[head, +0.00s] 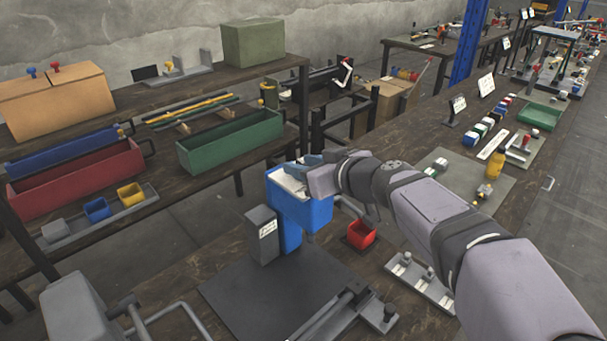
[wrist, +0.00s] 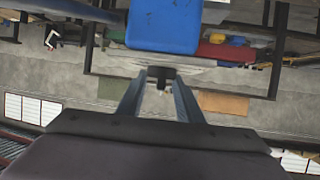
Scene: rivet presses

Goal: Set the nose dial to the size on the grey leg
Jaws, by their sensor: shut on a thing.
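The rivet press has a blue head (head: 312,212) with a pale top, standing at the middle of the head view. A grey leg (head: 262,236) with a white label stands at its left; the label's writing is too small to read. The blue head also shows at the top of the wrist view (wrist: 163,25). My gripper (wrist: 161,78) is right beside the head, its two fingers shut on a small dark part that seems to be the nose dial. The dial's marks and setting cannot be read.
A dark plate (head: 262,295) lies in front of the press. A red bin (head: 361,234) and a grey tray with pegs (head: 420,282) stand to the right. A grey machine with a bent handle (head: 85,312) is at lower left. A green trough (head: 232,141) is on the back table.

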